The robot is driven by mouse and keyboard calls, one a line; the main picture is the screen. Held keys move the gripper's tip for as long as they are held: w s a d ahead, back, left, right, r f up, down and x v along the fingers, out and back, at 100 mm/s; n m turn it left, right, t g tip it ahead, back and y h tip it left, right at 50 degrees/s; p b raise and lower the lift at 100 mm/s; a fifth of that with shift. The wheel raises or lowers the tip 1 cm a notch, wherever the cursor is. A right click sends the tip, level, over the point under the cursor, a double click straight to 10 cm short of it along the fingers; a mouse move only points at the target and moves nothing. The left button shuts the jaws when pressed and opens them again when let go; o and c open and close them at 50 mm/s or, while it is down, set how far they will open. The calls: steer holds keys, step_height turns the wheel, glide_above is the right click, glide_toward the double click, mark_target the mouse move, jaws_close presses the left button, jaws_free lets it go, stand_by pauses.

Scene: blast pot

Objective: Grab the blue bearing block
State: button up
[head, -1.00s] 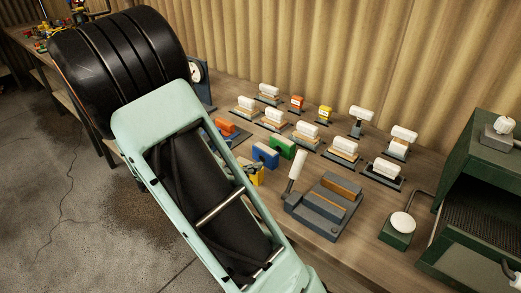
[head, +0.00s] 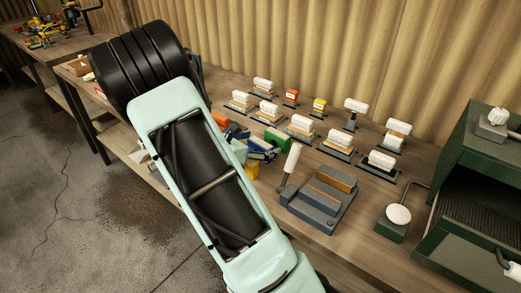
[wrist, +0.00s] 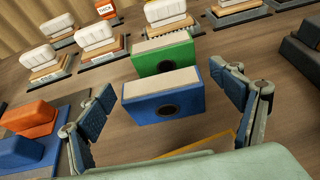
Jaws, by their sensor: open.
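The blue bearing block (wrist: 160,106) stands upright on the wooden bench in the wrist view, a dark round hole in its front face and a pale top. My gripper (wrist: 166,86) is open, with one finger to the left of the block and the other to its right; gaps show on both sides. In the head view the block (head: 259,146) is partly hidden by my gripper's fingers. A similar green block (wrist: 165,57) stands close behind it.
White-topped pieces (wrist: 168,10) stand behind. A grey fixture (head: 322,203) with a white handle is to the right. A yellow object (head: 252,172) is in front.

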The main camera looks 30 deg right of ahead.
steer(key=shift+d, duration=0.1)
steer(key=shift+c, duration=0.6)
steer(key=c, duration=1.5)
steer(key=shift+c, duration=0.2)
steer(key=shift+r, duration=0.15)
